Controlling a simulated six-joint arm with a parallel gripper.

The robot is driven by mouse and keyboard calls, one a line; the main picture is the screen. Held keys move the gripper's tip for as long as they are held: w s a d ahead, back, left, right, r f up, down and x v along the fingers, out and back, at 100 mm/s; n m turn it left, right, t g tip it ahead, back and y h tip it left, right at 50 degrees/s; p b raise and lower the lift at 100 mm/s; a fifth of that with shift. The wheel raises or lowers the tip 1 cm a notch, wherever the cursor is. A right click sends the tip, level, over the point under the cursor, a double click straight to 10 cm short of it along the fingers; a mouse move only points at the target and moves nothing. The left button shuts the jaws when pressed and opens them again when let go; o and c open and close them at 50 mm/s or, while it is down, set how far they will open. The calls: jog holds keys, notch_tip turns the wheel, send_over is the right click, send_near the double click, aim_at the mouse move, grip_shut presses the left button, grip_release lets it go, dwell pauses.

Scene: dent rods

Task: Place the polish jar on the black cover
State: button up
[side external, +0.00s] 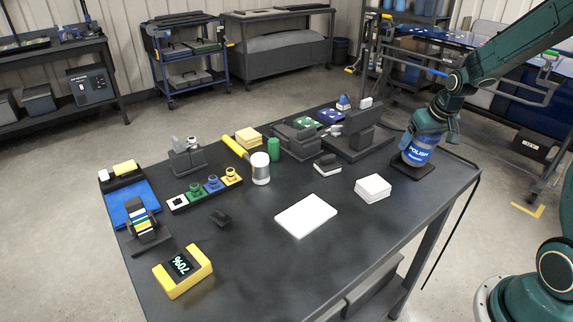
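The polish jar (417,152) has a blue label reading "POLISH". It stands upright over a flat dark square pad (426,172) near the table's right edge. My gripper (428,137) is pointed down at the jar's top, with fingers at its upper part. They hide the lid, and I cannot tell whether they grip it. I cannot tell whether the jar's base touches the pad. I cannot tell for certain which dark thing is the black cover; the dark square pad under the jar is one flat dark piece in view.
The dark table holds a white slab (306,216), a stack of white pads (373,188), a yellow display box (183,271) and a yellow-handled tool (235,147). A dark machine (350,133) stands left of the jar. The table's front right is clear.

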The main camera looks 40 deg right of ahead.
jog(key=shift+o, duration=0.7)
jog(key=shift+r, duration=0.1)
jog(key=shift+r, duration=0.2)
jog(key=shift+v, duration=5.95)
jog(key=shift+s, duration=0.1)
jog(key=s+a+r+n, duration=0.1)
jog(key=s+a+r, duration=0.15)
jog(key=a, duration=0.35)
jog(key=s+a+r+n, duration=0.1)
jog(key=s+a+r, duration=0.15)
jog(key=a, duration=0.35)
jog(key=s+a+f+n+t+y, duration=0.1)
jog(key=s+a+n, duration=0.1)
jog(key=s+a, duration=0.7)
jog(key=s, duration=0.3)
jog(key=shift+f+t+y, duration=0.2)
jog(key=shift+t+y, duration=0.1)
jog(key=shift+y, duration=0.1)
